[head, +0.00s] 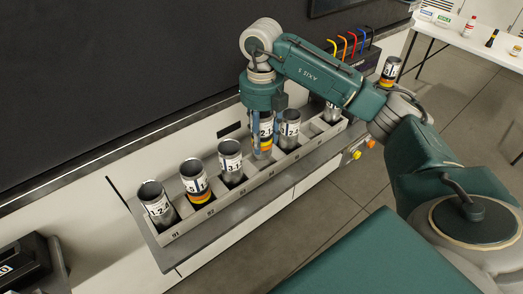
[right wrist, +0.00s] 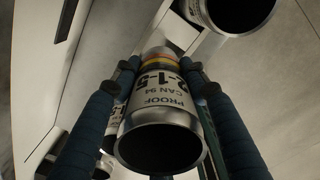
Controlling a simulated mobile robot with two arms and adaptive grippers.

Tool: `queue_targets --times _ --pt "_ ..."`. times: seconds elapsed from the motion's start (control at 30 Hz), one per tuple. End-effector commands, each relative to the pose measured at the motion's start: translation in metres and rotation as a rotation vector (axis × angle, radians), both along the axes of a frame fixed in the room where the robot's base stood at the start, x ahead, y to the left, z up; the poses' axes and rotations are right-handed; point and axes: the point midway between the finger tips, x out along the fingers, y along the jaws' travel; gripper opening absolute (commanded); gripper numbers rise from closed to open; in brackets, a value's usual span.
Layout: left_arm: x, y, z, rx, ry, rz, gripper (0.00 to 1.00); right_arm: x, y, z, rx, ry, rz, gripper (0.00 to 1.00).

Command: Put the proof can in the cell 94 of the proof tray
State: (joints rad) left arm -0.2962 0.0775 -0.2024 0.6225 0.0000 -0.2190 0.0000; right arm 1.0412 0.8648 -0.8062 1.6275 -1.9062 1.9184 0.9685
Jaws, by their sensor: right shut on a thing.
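The proof can (head: 265,143) is a grey metal can with a white label and a yellow-orange band. My right gripper (head: 265,122) is shut around it from above. The proof tray (head: 211,219) is a long grey row of numbered cells. The can is upright at cell 94, between the cans at 93 and 95. I cannot tell whether its base touches the cell floor. My left gripper is out of view.
Neighbouring cans stand close by: one at 93 (head: 231,161) and one at 95 (head: 289,130). Others stand at 91 (head: 156,203) and 92 (head: 195,180). Another can (head: 390,70) stands beyond the tray's right end. A dark panel (head: 120,75) rises behind the tray.

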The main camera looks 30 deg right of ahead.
Motion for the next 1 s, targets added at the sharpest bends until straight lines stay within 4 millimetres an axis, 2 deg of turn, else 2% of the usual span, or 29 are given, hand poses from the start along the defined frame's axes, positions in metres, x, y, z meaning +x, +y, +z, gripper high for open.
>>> queue_targets --times 0.17,0.43,0.87,0.9,1.0 --pt "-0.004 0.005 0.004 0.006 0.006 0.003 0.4 0.0 0.0 -0.015 0.0 0.0 -0.001 0.33" --pt "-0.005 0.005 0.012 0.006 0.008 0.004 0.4 0.0 0.0 -0.052 0.0 0.002 -0.002 0.33" --pt "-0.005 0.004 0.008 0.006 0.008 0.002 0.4 0.0 0.0 -0.062 0.0 -0.001 0.0 0.33" --pt "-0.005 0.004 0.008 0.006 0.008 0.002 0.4 0.0 0.0 -0.062 0.0 -0.001 0.0 0.46" --pt "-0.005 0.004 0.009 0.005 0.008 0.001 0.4 0.0 0.0 -0.061 0.0 -0.001 -0.001 0.62"
